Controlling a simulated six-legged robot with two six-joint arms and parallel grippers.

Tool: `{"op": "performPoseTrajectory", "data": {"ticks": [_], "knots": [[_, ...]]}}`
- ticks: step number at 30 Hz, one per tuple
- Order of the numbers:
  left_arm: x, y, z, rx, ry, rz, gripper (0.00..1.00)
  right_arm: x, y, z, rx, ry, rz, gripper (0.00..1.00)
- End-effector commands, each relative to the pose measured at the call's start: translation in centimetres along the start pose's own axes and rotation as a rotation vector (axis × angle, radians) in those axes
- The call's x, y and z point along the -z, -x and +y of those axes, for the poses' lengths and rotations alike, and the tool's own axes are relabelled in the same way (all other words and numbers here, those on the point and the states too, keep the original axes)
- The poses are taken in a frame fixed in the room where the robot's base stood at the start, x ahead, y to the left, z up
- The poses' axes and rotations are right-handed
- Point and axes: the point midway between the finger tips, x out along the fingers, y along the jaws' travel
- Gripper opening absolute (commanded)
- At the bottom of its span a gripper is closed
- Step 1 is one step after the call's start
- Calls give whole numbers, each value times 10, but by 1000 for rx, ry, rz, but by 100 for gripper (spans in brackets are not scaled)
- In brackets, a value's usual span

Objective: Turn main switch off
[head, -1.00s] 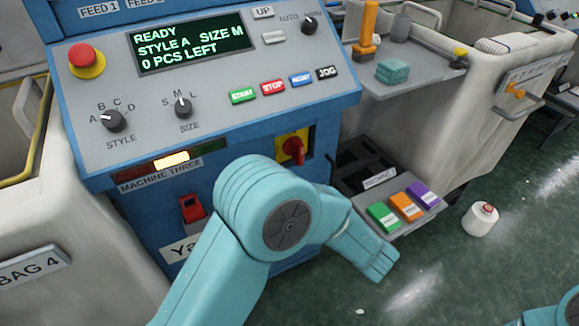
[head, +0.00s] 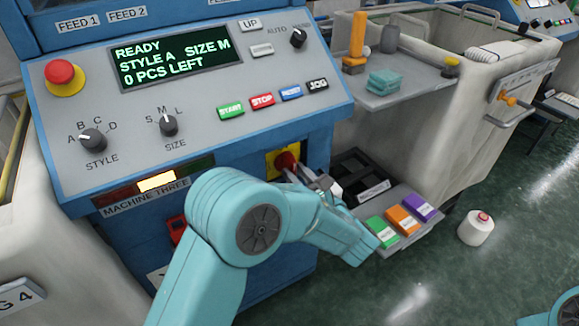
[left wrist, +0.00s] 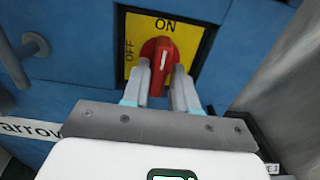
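The main switch is a red rotary knob (left wrist: 159,60) on a yellow plate (left wrist: 191,35) marked ON at the top and OFF at the left. Its white mark points up to ON. In the head view the red knob (head: 286,160) shows low on the blue machine front, partly covered by my gripper. My left gripper (left wrist: 162,72) has its two fingers on either side of the knob's handle, one left and one right. Whether the fingers press on the handle cannot be told. My right gripper is out of view.
Above is the control panel with a display (head: 178,62) reading READY and a red stop button (head: 61,73). A tray with green, orange and purple boxes (head: 402,219) stands right of my gripper. A yarn cone (head: 476,229) stands on the floor.

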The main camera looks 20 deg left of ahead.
Motion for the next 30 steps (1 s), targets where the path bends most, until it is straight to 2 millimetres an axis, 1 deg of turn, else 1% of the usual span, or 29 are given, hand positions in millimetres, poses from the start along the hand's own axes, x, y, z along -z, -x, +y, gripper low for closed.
{"op": "performPoseTrajectory", "data": {"ticks": [8,9,11,12,17,30], "knots": [[0,-4,0,-1,0,1,28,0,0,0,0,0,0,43],[0,-4,0,-1,0,1,21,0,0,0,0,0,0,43],[0,-4,0,0,0,1,2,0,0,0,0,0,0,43],[0,-4,0,0,-1,1,0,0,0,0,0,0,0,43],[1,-4,0,0,5,1,0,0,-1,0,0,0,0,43],[3,-3,0,1,132,1,0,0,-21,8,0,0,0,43]]}}
